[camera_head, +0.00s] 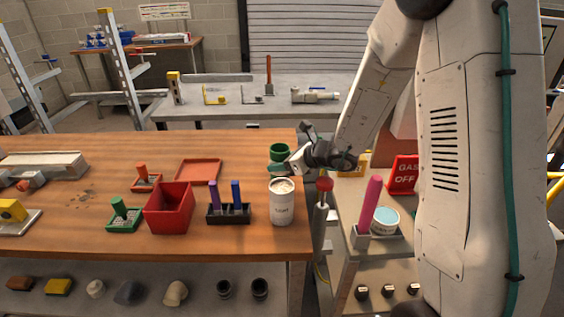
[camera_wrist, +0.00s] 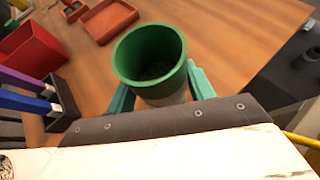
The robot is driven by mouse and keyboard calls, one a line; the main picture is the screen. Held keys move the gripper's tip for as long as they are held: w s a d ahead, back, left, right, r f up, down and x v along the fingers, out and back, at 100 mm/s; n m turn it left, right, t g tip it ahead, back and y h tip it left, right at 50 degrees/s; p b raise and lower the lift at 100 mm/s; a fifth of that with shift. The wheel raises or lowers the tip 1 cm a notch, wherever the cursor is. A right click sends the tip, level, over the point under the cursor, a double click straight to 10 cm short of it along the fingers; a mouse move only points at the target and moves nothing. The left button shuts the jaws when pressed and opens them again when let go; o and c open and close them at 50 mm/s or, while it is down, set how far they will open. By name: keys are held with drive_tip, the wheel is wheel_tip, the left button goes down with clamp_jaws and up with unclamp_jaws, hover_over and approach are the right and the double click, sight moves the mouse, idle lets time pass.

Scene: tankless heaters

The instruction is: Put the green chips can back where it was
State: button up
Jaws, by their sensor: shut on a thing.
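The green chips can (camera_head: 280,150) is near the right end of the wooden workbench, toward its back edge. In the wrist view the can (camera_wrist: 150,52) shows its open green rim, dark inside and a paler lower part. My gripper (camera_head: 284,167) reaches in from the right and is shut on the can. In the wrist view its teal fingers (camera_wrist: 160,88) press on either side of the can. The can looks about upright. Its base is hidden, so I cannot tell whether it touches the bench.
A white can (camera_head: 282,205) stands in front of the green can. A black holder (camera_head: 229,217) with purple and blue sticks, a red bin (camera_head: 169,210) and a flat red tray (camera_head: 198,172) lie to the left. Bare wood (camera_head: 240,150) shows left of the green can.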

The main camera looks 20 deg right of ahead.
drive_tip(key=o, duration=1.2)
drive_tip(key=shift+f, duration=0.1)
drive_tip(key=shift+r, duration=0.2)
drive_tip(key=v, duration=1.2)
drive_tip(key=s+a+r+n+g+y, duration=0.1)
drive_tip(key=s+a+r+n+g, duration=0.6)
drive_tip(key=s+a+n, duration=0.55)
drive_tip(key=s+d+r+n+h, duration=0.2)
drive_tip(key=s+d+n+h, duration=0.2)
drive_tip(key=s+n, duration=0.4)
drive_tip(key=s+d+r+n+g+h, duration=0.1)
drive_tip(key=s+d+n+h, duration=0.3)
drive_tip(key=s+n, duration=0.4)
drive_tip(key=shift+s+d+r+h, duration=0.35)
drive_tip(key=shift+s+r, duration=0.15)
drive_tip(key=shift+r, duration=0.15)
